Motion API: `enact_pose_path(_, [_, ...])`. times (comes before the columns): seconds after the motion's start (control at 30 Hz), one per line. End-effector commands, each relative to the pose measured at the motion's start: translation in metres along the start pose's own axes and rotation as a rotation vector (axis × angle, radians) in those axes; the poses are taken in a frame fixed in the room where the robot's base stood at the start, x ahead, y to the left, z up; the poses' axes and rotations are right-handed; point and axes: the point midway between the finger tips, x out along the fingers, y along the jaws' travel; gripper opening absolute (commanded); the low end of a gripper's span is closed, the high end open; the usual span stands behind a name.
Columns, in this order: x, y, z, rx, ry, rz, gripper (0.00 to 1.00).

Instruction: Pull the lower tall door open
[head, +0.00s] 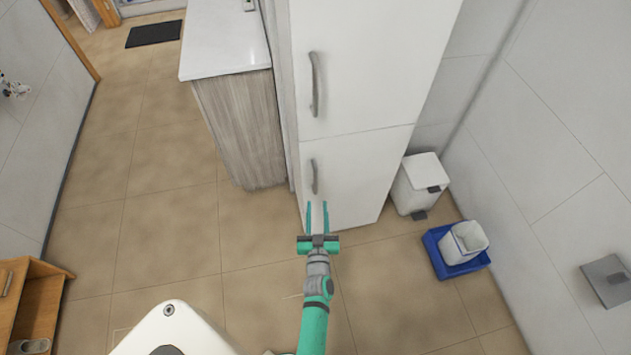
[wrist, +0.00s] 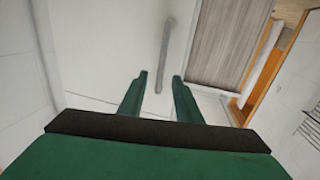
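The lower tall door (head: 355,170) is the white lower panel of a tall cabinet, and it looks shut. Its grey upright bar handle (head: 314,176) is near its left edge. My gripper (head: 317,204) is in front of the lower part of this door, just below the handle in the head view. Its two teal fingers are apart with nothing between them. In the wrist view, a grey handle (wrist: 164,52) runs upright into the gap between the fingertips (wrist: 160,75). I cannot tell how much distance is left between fingers and handle.
The upper white door (head: 365,70) with its own handle (head: 314,84) is above. A wood-sided counter (head: 238,125) adjoins at left. A white pedal bin (head: 421,185) and a blue tray (head: 440,265) with a small white bin stand at right.

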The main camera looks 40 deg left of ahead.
Motion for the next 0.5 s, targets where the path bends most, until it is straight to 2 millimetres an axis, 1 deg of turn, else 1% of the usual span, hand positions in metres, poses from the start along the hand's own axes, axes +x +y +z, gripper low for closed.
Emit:
enact_pose_path(0.1, [0.01,-0.004,0.0,0.001,0.003,-0.01,0.31])
enact_pose_path(0.27, [0.028,-0.003,-0.001,0.001,0.004,-0.009,0.31])
enact_pose_path(0.5, [0.069,-0.004,-0.002,0.0,0.005,-0.01,0.31])
